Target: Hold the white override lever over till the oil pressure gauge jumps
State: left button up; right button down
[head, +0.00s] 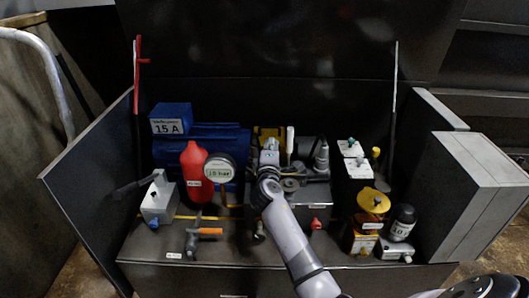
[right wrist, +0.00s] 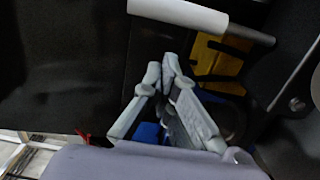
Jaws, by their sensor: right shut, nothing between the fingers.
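The white override lever (head: 290,140) stands roughly upright behind the middle of the compartment. In the right wrist view its white grip (right wrist: 180,14) lies across the top on a dark rod. My right gripper (head: 269,150) is just left of the lever in the head view. Its fingertips (right wrist: 164,72) are together, empty, and appear apart from the white grip. A round gauge with a pale face marked "bar" (head: 219,169) stands left of my gripper. I take it for the oil pressure gauge; its needle is too small to read. My left gripper is out of view.
A red bottle (head: 195,172) and a blue box marked 15 A (head: 171,119) stand at the left. Open side panels (head: 89,185) flank the compartment.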

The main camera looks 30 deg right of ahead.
aim_at(289, 147)
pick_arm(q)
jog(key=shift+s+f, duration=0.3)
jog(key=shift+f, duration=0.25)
pick_arm(e)
jog(key=shift+s+d+r, duration=0.1)
jog(key=shift+s+d, duration=0.15)
jog(key=shift+d, duration=0.25)
jog(key=shift+s+d, duration=0.2)
jog(key=shift+d, duration=0.25)
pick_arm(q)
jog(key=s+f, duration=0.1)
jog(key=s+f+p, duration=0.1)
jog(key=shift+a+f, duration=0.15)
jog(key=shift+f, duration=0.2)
pick_arm(e)
jog(key=s+d+m, duration=0.1)
jog(key=m, duration=0.1)
jog(key=s+d+m, duration=0.1)
jog(key=d, duration=0.1)
jog(key=s+d+m, duration=0.1)
jog(key=m, duration=0.1)
jog(key=shift+d+r+m, duration=0.3)
jog(key=shift+d, duration=0.1)
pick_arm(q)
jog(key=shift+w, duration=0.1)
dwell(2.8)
